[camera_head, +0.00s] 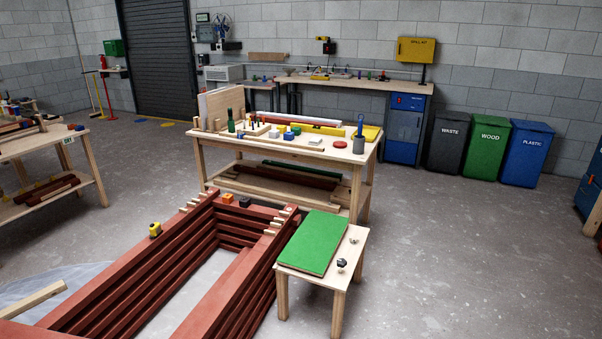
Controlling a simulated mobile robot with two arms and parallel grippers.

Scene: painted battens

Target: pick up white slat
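A long white strip that looks like the white slat (297,117) lies along the back of the wooden workbench (285,149) in the middle of the view. A long yellow piece (318,127) lies close in front of its right part. The strip is small at this distance, so its ends are hard to make out. Neither of my grippers is in view.
Stacked red battens (100,289) form a long frame in the foreground, with a yellow tape measure (155,230) on it. A small table with a green board (312,243) stands right of it. A green bottle (231,122) and grey cup (359,145) stand on the workbench. Floor at right is clear.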

